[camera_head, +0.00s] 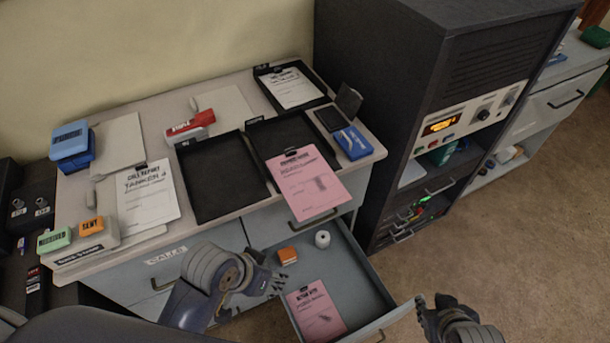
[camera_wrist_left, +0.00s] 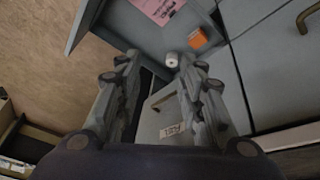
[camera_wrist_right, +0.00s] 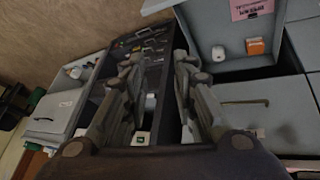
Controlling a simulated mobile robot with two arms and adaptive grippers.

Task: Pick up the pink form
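One pink form (camera_head: 306,184) lies with a clip at its top on a black tray on the desk and hangs past the desk's front edge. A second pink form (camera_head: 317,312) lies flat in the open drawer; it also shows in the left wrist view (camera_wrist_left: 163,8) and right wrist view (camera_wrist_right: 250,8). My left gripper (camera_head: 276,281) is beside the drawer's left side; its wrist view shows the fingers apart and empty (camera_wrist_left: 158,66). My right gripper (camera_head: 440,304) is right of the drawer front, fingers apart and empty in its wrist view (camera_wrist_right: 159,64).
The open drawer (camera_head: 360,276) also holds an orange block (camera_head: 288,255) and a white roll (camera_head: 322,239). A dark cabinet (camera_head: 375,100) stands right of the desk. Black trays, papers and a red stapler (camera_head: 190,127) cover the desktop. The floor at right is clear.

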